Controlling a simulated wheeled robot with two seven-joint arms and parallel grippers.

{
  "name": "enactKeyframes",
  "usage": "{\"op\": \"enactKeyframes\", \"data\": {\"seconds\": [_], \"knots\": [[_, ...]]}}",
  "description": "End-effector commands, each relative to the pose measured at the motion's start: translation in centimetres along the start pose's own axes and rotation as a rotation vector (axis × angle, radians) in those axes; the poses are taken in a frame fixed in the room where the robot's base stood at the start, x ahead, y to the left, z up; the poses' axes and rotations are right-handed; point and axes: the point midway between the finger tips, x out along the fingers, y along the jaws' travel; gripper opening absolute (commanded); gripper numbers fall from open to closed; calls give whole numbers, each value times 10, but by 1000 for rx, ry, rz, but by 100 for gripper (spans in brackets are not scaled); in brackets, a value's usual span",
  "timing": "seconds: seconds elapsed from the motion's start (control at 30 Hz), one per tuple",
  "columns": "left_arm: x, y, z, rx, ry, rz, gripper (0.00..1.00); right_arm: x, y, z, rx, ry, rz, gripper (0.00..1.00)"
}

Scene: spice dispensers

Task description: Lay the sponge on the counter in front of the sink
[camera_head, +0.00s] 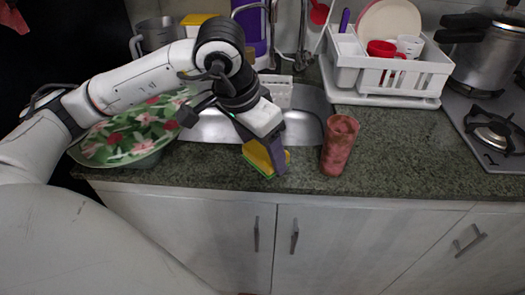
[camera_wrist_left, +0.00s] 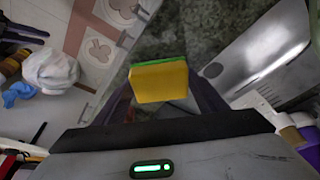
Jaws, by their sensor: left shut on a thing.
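The sponge (camera_head: 256,157) is yellow with a green layer and is held tilted at the front of the sink in the head view. My left gripper (camera_head: 270,160) is shut on it, with a purple finger along its right side. In the left wrist view the sponge (camera_wrist_left: 160,82) sits between the fingers, its yellow face toward the camera. The steel sink (camera_head: 212,127) lies just behind it, partly hidden by my left arm. The sponge is over the front strip of the dark granite counter (camera_head: 400,165); I cannot tell whether it touches. My right gripper is out of view.
A reddish cup (camera_head: 339,146) stands close to the right of the gripper. A white dish rack (camera_head: 385,72) stands behind, and a stove (camera_head: 490,130) is at the right. The counter's front edge is near.

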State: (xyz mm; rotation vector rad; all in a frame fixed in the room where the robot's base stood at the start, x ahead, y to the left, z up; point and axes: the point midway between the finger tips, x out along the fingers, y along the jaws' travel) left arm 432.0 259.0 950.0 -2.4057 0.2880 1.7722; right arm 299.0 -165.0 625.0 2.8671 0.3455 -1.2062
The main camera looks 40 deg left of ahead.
Motion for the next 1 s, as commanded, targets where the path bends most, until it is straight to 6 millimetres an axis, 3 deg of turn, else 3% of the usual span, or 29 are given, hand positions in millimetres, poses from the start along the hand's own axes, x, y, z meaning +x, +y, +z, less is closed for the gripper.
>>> {"op": "enactKeyframes", "data": {"seconds": [0.47, 0.5, 0.6, 1.0], "knots": [[14, 0, 4, 0, 1, -1, 41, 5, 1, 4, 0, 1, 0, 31], [12, 0, 4, 0, 1, -1, 70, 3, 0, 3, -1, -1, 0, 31], [11, 0, 4, 0, 1, -1, 84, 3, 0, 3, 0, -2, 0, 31], [4, 0, 1, 0, 2, -1, 84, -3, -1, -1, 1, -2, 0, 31]]}}
